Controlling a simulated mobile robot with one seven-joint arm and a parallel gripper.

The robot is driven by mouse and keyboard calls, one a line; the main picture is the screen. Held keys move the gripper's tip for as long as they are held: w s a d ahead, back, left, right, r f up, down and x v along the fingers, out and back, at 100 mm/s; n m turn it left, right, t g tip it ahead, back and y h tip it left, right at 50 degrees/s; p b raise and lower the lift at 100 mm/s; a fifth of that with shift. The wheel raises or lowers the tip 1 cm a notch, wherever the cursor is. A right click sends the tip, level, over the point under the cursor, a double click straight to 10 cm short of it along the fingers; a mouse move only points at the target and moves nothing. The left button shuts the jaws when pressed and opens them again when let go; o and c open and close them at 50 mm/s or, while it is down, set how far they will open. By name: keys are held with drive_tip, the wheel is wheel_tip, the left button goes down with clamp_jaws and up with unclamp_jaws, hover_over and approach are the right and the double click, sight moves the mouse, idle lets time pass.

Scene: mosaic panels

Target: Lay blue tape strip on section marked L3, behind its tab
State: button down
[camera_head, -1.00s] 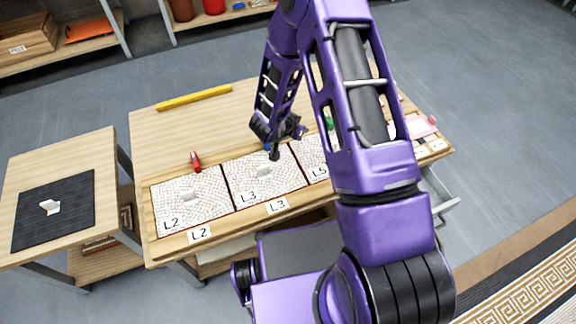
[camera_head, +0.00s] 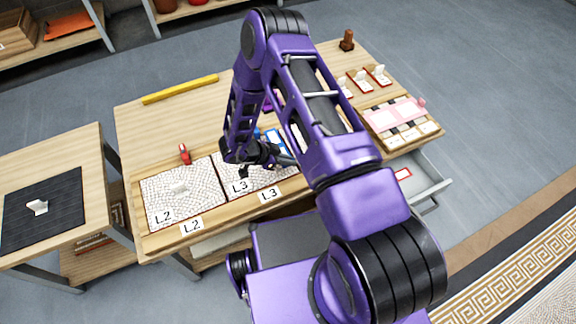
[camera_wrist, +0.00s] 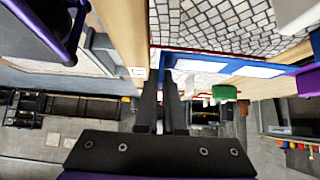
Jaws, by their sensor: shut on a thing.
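The L3 section (camera_head: 232,194) is a mosaic panel in the tray on the table, partly covered by my wrist; its tab is hidden in the head view. The blue tape strip (camera_head: 272,136) shows beside my wrist in the head view. In the wrist view the blue strip (camera_wrist: 185,65), with white patches, runs right from my fingertips over the mosaic. My gripper (camera_wrist: 164,88) is shut on its near end. In the head view my gripper (camera_head: 280,158) is over the L3 section. I cannot tell whether the strip touches the panel.
The L2 section (camera_head: 178,205) with its white tab lies left. A red tool (camera_head: 185,154) and a yellow bar (camera_head: 180,89) lie behind. A pink piece (camera_head: 395,115) lies right, above an open drawer (camera_head: 412,180). A green piece (camera_wrist: 225,92) shows in the wrist view.

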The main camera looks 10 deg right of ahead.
drive_tip(key=shift+f+b, duration=0.3)
drive_tip(key=shift+f, duration=1.5)
drive_tip(key=shift+f, duration=0.1)
drive_tip(key=shift+f, duration=0.15)
drive_tip(key=c, duration=1)
unclamp_jaws()
drive_tip(key=shift+a+r, duration=0.2)
drive_tip(key=shift+r, duration=0.3)
drive_tip(key=p+v, duration=0.1)
drive_tip(key=v, duration=1)
drive_tip(key=shift+a+r, duration=0.1)
drive_tip(key=shift+a, duration=0.05)
